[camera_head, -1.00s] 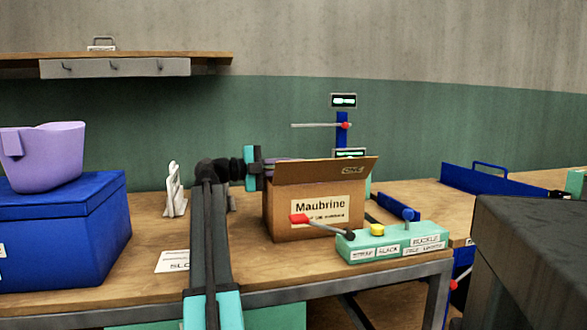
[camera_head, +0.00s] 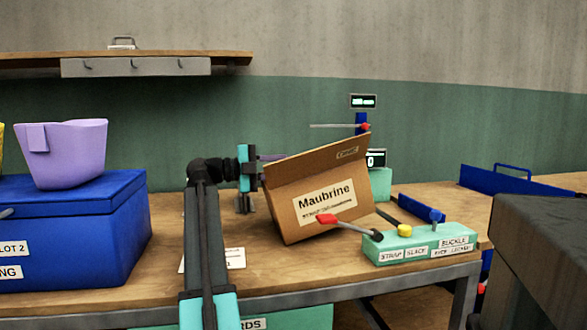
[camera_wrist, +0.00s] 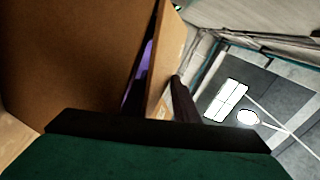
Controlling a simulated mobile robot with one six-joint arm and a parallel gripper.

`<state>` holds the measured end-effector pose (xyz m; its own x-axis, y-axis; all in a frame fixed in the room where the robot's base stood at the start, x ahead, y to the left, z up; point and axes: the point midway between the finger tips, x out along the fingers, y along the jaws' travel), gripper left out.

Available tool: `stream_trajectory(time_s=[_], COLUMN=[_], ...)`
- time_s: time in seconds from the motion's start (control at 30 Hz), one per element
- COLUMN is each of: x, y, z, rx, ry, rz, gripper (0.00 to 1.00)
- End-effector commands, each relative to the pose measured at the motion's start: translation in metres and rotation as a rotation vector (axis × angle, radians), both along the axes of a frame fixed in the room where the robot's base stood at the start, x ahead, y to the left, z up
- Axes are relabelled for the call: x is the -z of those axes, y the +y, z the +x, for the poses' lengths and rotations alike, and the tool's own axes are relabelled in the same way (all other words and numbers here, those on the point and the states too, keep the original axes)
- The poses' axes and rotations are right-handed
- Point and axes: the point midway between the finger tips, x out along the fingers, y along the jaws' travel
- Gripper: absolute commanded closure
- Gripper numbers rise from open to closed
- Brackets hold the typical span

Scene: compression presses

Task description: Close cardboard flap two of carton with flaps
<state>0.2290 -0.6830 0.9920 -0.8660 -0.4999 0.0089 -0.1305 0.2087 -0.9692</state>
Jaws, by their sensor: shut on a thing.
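The carton (camera_head: 300,222) is brown cardboard with a "Maubrine" label. It stands tilted on the workbench, its right side raised. Its front flap (camera_head: 347,152) stands up along the top edge. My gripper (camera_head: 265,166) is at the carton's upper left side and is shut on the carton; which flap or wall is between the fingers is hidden. In the wrist view, a broad brown carton panel (camera_wrist: 75,50) fills the left, and a narrower cardboard strip (camera_wrist: 165,65) runs beside a dark finger. The other flaps are hidden in the head view.
A teal control block (camera_head: 420,246) with a red-tipped lever (camera_head: 328,219) stands close in front of the carton. A blue box (camera_head: 75,235) carrying a purple bin (camera_head: 62,152) is at left. A dark block (camera_head: 540,260) fills the right foreground.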

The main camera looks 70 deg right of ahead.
Motion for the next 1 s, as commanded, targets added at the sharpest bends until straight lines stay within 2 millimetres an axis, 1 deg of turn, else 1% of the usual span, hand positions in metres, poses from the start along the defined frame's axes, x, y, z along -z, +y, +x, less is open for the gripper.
stream_trajectory(time_s=[0.03, 0.37, 1.0], x=[0.008, 0.006, 0.005], y=[0.0, 0.001, 0.015], z=[0.002, 0.003, 0.027], rx=[-0.002, 0.0, -0.001], ry=[-0.009, -0.004, -0.004], rz=[0.014, 0.009, 0.009], gripper=[0.78, 0.78, 0.78])
